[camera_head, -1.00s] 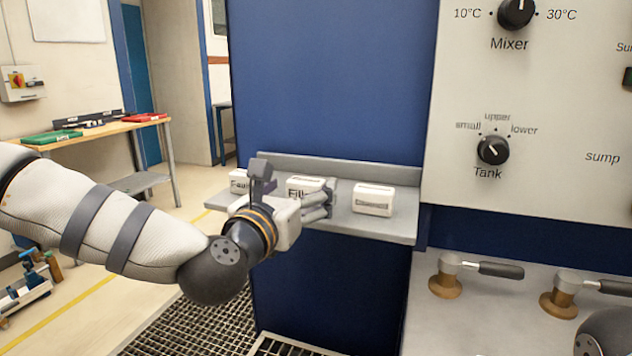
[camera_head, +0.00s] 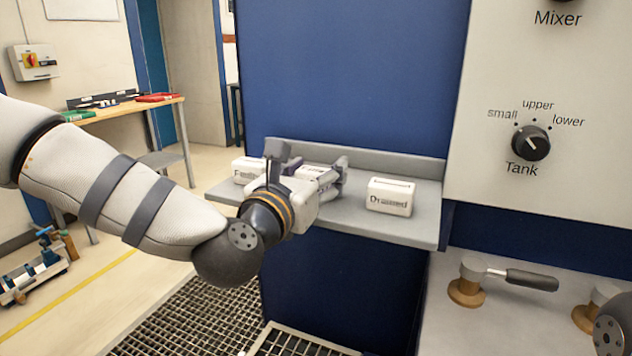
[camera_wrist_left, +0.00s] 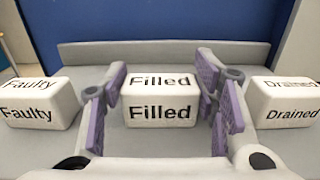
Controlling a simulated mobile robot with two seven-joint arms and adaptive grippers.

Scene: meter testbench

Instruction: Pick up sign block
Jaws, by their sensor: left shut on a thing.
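The white "Filled" sign block (camera_wrist_left: 160,98) stands on the grey shelf between my left gripper's purple-padded fingers. My left gripper (camera_wrist_left: 162,85) is shut on it, with one finger at each side. In the head view the block (camera_head: 313,171) is mostly hidden behind my gripper (camera_head: 318,176). A white "Faulty" block (camera_wrist_left: 38,103) stands to the left, and it shows partly in the head view (camera_head: 247,168). A white "Drained" block (camera_head: 389,197) stands to the right, also in the wrist view (camera_wrist_left: 285,103). My right gripper is not in view.
The grey shelf (camera_head: 415,222) has a raised back edge against a blue panel (camera_head: 345,75). To the right are a Tank knob (camera_head: 531,143) and a valve handle (camera_head: 530,279). A wooden table (camera_head: 130,108) stands at the back left.

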